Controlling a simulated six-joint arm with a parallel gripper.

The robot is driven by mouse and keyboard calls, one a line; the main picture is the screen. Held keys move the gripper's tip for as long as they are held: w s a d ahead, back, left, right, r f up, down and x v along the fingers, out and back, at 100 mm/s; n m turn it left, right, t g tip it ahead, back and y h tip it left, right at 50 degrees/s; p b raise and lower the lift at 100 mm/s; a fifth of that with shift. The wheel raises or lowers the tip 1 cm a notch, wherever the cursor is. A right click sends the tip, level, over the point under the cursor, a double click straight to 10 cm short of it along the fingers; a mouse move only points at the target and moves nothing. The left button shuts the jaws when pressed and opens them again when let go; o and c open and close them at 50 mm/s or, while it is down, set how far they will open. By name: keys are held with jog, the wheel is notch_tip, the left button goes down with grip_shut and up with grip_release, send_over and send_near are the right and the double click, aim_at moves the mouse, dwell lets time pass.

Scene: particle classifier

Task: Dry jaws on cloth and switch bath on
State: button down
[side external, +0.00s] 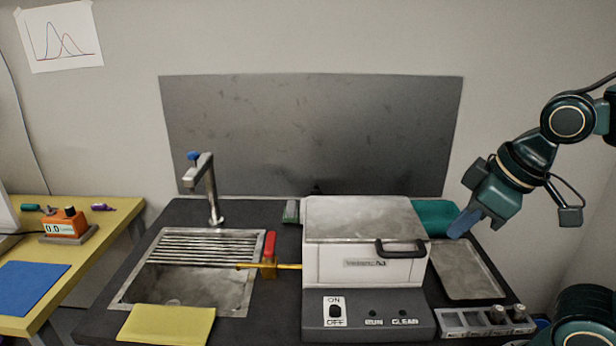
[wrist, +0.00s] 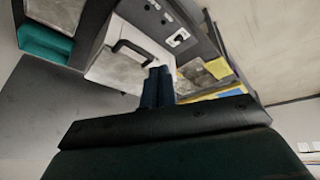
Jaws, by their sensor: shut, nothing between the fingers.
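The bath (side external: 365,268) is a white box with a grey lid, shut, and a black handle. Its ON/OFF switch (side external: 336,312) is on the dark front panel; I cannot tell its position. The bath (wrist: 110,70) and switch (wrist: 179,38) also show in the wrist view. A yellow cloth (side external: 167,325) lies in front of the sink. My gripper (side external: 455,235) is shut and empty, its blue fingers right of the bath, apart from the teal cloth.
A metal tray (side external: 467,275) lies right of the bath, with a rack of vials (side external: 485,320) in front. The sink (side external: 190,282), tap (side external: 207,190) and a red-handled tool (side external: 269,248) are to the left. A yellow table (side external: 110,230) with an orange meter (side external: 67,223) is at far left.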

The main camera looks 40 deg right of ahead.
aim_at(335, 312)
jog(key=w+a+f+n+g+h, duration=0.1)
jog(key=w+a+f+n, duration=0.4)
jog(key=n, duration=0.7)
jog(key=w+a+f+n+g+h, duration=0.1)
jog(key=w+a+f+n, duration=0.4)
jog(key=a+f+n, duration=0.5)
jog(key=shift+f+n+h, duration=0.25)
jog(key=shift+n+h, duration=0.35)
jog(key=shift+n, duration=0.7)
jog(key=shift+d+f, duration=0.1)
jog(key=x, duration=0.7)
jog(key=w+d+x, duration=0.1)
jog(key=x, duration=0.2)
jog(key=shift+w+d, duration=0.85)
jog(key=shift+w, duration=0.1)
